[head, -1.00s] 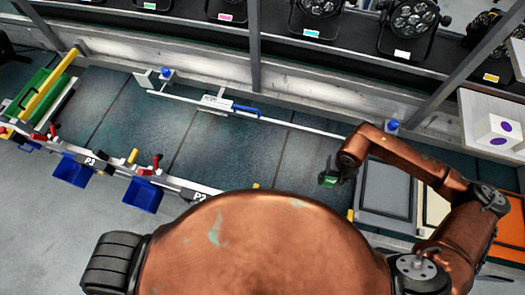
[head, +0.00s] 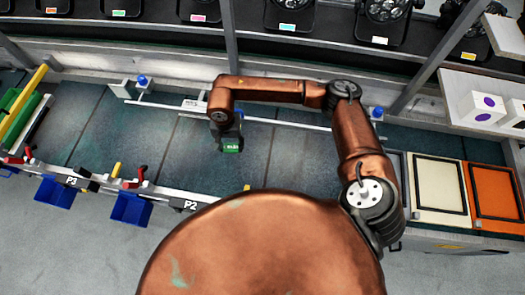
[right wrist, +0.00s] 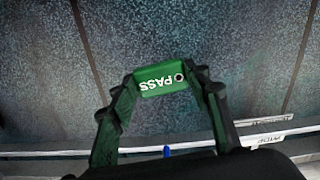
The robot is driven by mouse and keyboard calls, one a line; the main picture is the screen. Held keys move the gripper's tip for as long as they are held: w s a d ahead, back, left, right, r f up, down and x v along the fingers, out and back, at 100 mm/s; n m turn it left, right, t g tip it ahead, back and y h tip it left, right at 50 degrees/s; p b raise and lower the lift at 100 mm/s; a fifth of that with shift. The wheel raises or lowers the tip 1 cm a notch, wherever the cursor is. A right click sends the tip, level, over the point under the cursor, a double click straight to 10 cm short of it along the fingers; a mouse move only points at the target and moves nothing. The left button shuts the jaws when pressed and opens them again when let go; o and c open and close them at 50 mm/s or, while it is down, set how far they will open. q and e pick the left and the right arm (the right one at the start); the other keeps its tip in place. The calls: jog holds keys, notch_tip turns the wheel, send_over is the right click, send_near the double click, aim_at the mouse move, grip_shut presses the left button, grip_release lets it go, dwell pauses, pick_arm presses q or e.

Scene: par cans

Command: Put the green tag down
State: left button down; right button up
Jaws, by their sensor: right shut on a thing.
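The green tag (head: 232,146) is in the head view over the middle of the dark bench top (head: 290,165). My right gripper (head: 229,138) is shut on it. In the right wrist view the green tag (right wrist: 160,79) sits between the two fingertips of my right gripper (right wrist: 158,84). Its white PASS lettering reads upside down there, and it has a small dark hole at one end. The speckled bench surface shows behind it. I cannot tell whether the tag touches the bench or hangs above it. My left gripper is not in view.
A pale rail (head: 285,124) runs along the back of the bench. Blue bins (head: 131,208) hang at the front edge, by the P2 and P3 labels. A cream panel (head: 437,188) and an orange panel (head: 497,190) lie at the right. The bench around the tag is clear.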

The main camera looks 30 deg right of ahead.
aim_at(224, 147)
jog(key=shift+w+a+r+m, duration=0.3)
jog(key=shift+w+a+m, duration=0.15)
jog(key=shift+a, duration=0.15)
jog(key=shift+w+a+r+m, duration=0.25)
jog(key=shift+w+a+m, duration=0.15)
jog(key=shift+a, duration=0.2)
jog(key=s+d+f, duration=0.1)
jog(key=d+f, duration=0.1)
jog(key=d, duration=0.1)
jog(key=s+d+f+p, duration=0.1)
jog(key=d+f, duration=0.2)
jog(key=d, duration=0.1)
jog(key=s+d+f, duration=0.1)
jog(key=d+f, duration=0.2)
jog(key=d, duration=0.1)
jog(key=shift+s+d, duration=0.1)
jog(key=shift+s, duration=0.2)
jog(key=shift+d+f, duration=0.3)
jog(key=shift+f, duration=0.1)
jog(key=f, duration=0.2)
jog(key=f+p, duration=0.1)
jog(key=shift+s+d, duration=0.2)
jog(key=shift+d, duration=0.05)
jog(key=shift+f, duration=0.35)
